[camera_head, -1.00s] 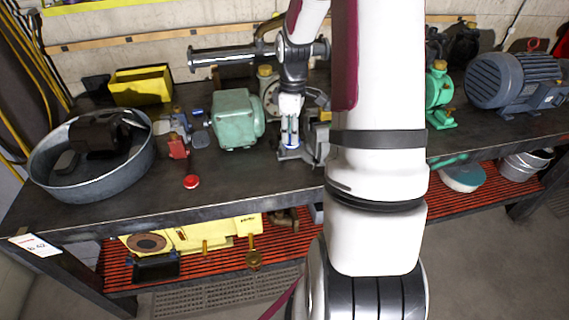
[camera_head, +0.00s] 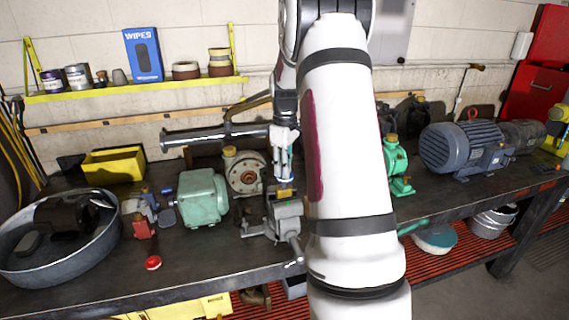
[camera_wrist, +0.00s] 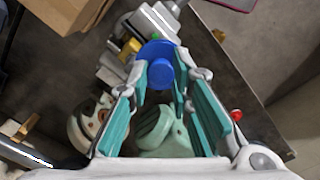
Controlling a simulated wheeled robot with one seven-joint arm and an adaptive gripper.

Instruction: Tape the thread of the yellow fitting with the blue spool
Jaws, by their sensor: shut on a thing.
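The yellow fitting (camera_head: 285,191) stands in the jaws of a grey vise (camera_head: 283,226) on the bench. My gripper (camera_head: 283,176) points down just above the fitting in the head view. It is shut on the blue spool (camera_wrist: 160,65), which shows between the teal finger pads in the wrist view; only a thin blue strip of it shows in the head view. In the wrist view the yellow fitting (camera_wrist: 133,45) lies at the upper left of the spool, partly hidden. I cannot tell whether spool and fitting touch.
A green motor (camera_head: 203,198) and a round pump (camera_head: 245,173) stand left of the vise. A red cap (camera_head: 153,263) lies near the front edge. A metal basin (camera_head: 62,272) is at far left, a blue-grey motor (camera_head: 462,148) at right. Bare bench lies around the red cap.

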